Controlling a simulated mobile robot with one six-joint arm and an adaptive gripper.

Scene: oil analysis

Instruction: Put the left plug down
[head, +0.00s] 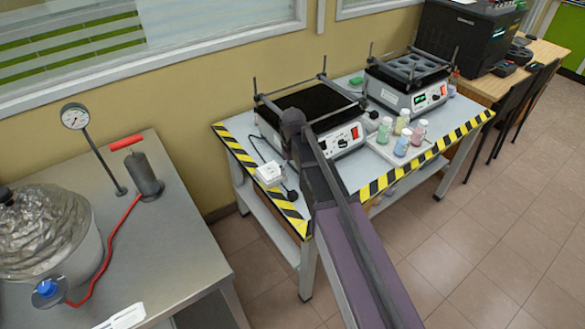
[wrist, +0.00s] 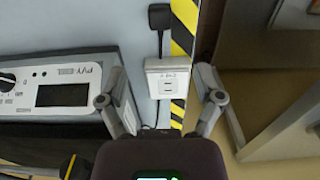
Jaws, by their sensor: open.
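A black plug (wrist: 160,17) lies on the table top beside a white socket box (wrist: 167,78), with a short dark cord between them in the wrist view. In the head view the plug (head: 292,195) is just to the lower right of the socket box (head: 268,174), close to the striped table edge. My gripper (wrist: 160,98) is open in the wrist view, one finger on each side of the lower part of the box, with nothing seen held. I cannot tell its height above the table. In the head view my arm hides the gripper.
The left shaker (head: 335,140) stands beside the box; its panel (wrist: 65,92) shows left of my gripper. A tray of bottles (head: 402,150) and a second shaker (head: 408,78) are farther right. A steel bench (head: 170,235) stands left, across a gap.

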